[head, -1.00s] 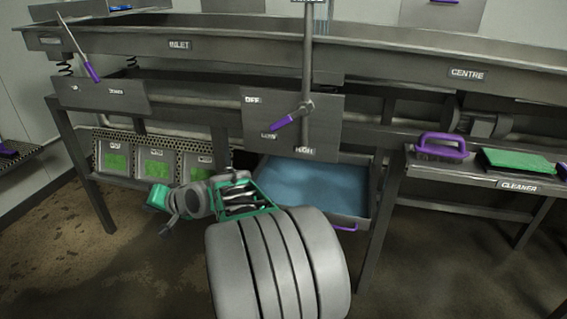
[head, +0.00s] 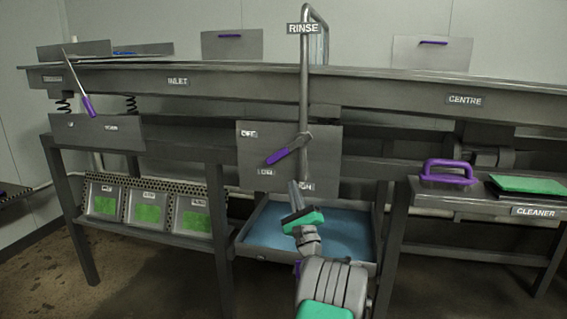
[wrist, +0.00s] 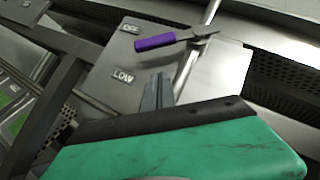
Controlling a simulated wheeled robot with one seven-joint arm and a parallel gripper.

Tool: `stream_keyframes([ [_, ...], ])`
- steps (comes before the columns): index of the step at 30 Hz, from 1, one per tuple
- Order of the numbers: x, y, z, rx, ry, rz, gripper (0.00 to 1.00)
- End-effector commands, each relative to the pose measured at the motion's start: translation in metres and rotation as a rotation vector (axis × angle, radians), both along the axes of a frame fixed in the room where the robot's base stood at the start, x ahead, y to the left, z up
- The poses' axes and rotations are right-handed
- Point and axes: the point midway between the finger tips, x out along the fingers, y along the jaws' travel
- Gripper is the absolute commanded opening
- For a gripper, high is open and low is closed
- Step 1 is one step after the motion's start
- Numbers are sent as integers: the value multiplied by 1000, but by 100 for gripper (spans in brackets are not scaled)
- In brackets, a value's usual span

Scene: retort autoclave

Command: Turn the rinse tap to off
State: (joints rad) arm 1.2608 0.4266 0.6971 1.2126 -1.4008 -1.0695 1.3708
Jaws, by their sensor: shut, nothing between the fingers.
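The rinse tap is a thin lever with a purple handle (head: 278,156) on a grey pipe in front of a square plate (head: 322,166). The handle points down and left, between the OFF label (head: 248,133) and the LOW label (head: 265,172). It also shows in the wrist view (wrist: 155,42). My gripper (head: 294,187) is shut and empty, just below and right of the handle, apart from it. Its fingers (wrist: 157,84) point up toward the plate in the wrist view. In the head view they partly cover the HIGH label (head: 306,187).
A tray of blue water (head: 250,238) sits below the plate. A shelf at right holds a purple-handled tool (head: 447,179) and a green pad (head: 527,184). Another purple-handled lever (head: 89,105) is at the left. The trough's long edge runs above.

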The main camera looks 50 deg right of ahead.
Motion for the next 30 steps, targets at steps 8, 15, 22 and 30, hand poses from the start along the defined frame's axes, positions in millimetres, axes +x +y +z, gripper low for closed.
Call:
stream_keyframes([
  [8, 35, -11, 41, -6, -1, 2, 0],
  [15, 44, -8, 53, -3, 0, -1, 0],
  [22, 44, -8, 53, -3, 0, -1, 0],
  [30, 37, -15, 56, 10, -28, -18, 0],
])
